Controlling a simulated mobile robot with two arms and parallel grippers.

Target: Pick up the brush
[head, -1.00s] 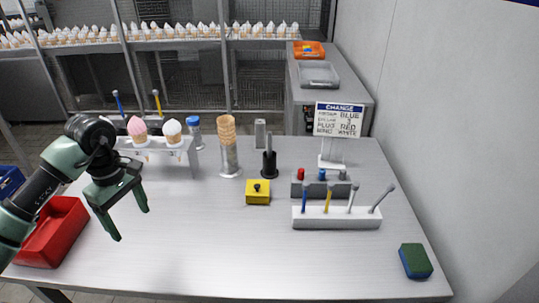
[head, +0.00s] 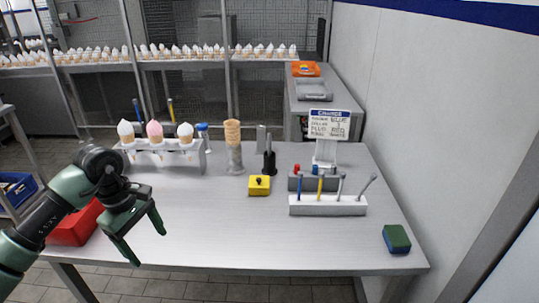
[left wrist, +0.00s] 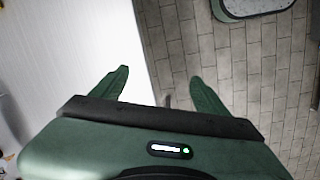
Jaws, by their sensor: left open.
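No brush can be made out for certain. A white holder block (head: 328,208) on the right of the table carries several thin upright tools, among them a blue one (head: 300,188), a yellow one (head: 320,188) and a tilted grey one (head: 366,187); their ends are too small to identify. A dark upright object (head: 269,158) stands behind the yellow box. My left gripper (head: 149,248) is open and empty at the table's front left edge, far from the holder. It also shows open in the left wrist view (left wrist: 159,76). My right gripper is not in view.
A cone rack (head: 190,160), a cone stack (head: 232,131), a yellow box (head: 259,190) and a sign (head: 328,125) stand on the table (head: 225,235). A red bin (head: 75,230) is at the left, a green-blue sponge (head: 397,239) at the right. The front middle is clear.

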